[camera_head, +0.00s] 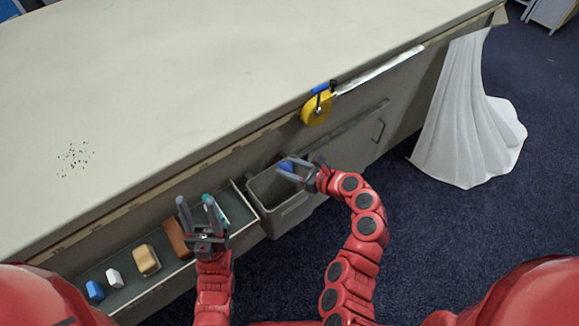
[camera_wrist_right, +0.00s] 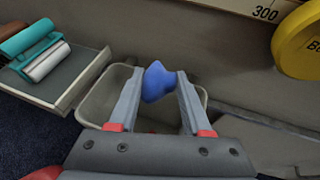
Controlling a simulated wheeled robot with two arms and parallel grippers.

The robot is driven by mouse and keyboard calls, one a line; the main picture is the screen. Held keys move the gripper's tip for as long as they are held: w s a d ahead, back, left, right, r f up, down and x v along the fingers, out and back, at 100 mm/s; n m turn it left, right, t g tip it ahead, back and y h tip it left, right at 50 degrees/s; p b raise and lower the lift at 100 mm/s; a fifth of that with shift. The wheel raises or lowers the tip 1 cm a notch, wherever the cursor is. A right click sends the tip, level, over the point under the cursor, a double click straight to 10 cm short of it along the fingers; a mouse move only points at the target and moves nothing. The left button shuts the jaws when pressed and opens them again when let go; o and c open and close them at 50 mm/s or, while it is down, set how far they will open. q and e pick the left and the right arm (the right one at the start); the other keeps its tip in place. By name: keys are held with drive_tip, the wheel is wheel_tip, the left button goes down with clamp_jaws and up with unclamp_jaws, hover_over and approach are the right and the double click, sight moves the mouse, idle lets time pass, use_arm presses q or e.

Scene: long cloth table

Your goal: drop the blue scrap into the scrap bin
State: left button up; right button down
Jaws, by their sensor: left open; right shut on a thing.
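The blue scrap (camera_wrist_right: 157,82) is a small crumpled blue piece between the fingertips of my right gripper (camera_wrist_right: 158,88). In the head view the scrap (camera_head: 287,165) shows at the tips of the right gripper (camera_head: 292,172). The scrap bin (camera_head: 283,213) is a grey open box on the table's side; in the right wrist view its rim (camera_wrist_right: 92,108) shows behind and below the fingers. The right gripper is shut on the scrap over the bin's opening. My left gripper (camera_head: 196,214) is open and empty over the tray.
A shelf tray (camera_head: 122,294) left of the bin holds a blue piece (camera_head: 95,290), a white piece (camera_head: 114,278), a tan block (camera_head: 146,260), a brown block (camera_head: 177,238) and a teal roller (camera_head: 222,216). A yellow tape measure (camera_head: 316,108) hangs right of the bin. White cloth (camera_head: 465,120) drapes at right.

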drive_tip(key=shift+c, duration=1.3)
unclamp_jaws()
drive_tip(key=shift+r, duration=0.1)
drive_tip(key=p+v, duration=0.3)
drive_tip(key=v, duration=1.4)
drive_tip(key=shift+s, duration=0.2)
drive_tip(key=shift+d, duration=0.1)
